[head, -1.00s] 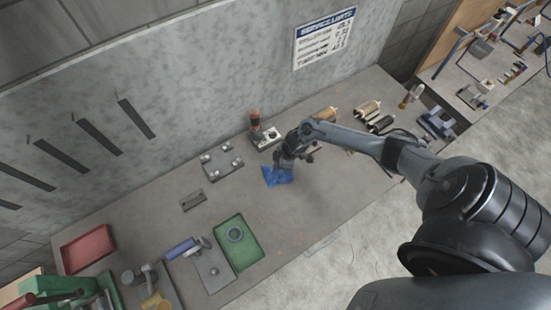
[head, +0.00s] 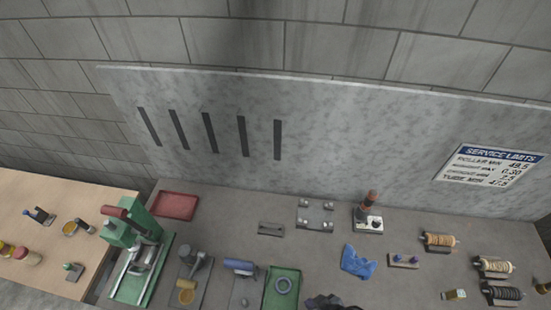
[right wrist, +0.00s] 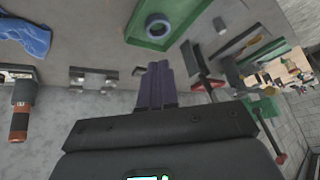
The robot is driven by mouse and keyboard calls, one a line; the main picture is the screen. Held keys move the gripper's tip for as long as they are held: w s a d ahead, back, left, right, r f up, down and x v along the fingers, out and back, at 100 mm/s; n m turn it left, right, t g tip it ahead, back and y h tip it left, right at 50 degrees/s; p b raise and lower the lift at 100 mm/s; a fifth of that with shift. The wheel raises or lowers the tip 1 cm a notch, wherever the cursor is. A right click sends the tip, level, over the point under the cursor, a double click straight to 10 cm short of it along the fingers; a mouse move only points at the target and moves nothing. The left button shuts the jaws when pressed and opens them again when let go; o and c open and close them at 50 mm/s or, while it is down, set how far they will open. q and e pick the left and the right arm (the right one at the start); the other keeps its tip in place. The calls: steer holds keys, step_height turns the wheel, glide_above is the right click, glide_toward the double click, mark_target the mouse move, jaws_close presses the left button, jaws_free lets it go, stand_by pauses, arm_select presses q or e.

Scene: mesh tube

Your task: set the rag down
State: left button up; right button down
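The blue rag (head: 357,262) lies crumpled and flat on the grey bench, clear of any gripper. It also shows at the top left of the right wrist view (right wrist: 28,36). My right gripper (head: 330,301) shows only as a dark part at the bottom edge of the head view, to the front left of the rag. In the right wrist view its two purplish fingers (right wrist: 155,84) lie side by side, shut with nothing between them. My left gripper is in neither view.
A green tray (head: 268,298) holding a ring stands left of my right gripper. A small block with blue-topped pieces (head: 403,261) sits right of the rag. Spools (head: 440,241) lie farther right. A red tray (head: 174,205) is at the back left.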

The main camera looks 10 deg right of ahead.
steer(key=s+d+r+m+g+h, duration=0.1)
steer(key=s+d+r+m+h, duration=0.1)
steer(key=d+r, duration=0.5)
step_height(320, 180, up, 6)
steer(key=shift+s+d+r+g+h, duration=0.1)
steer(key=shift+s+d+g+h, duration=0.25)
steer(key=shift+s+h, duration=0.2)
steer(key=shift+s, duration=0.1)
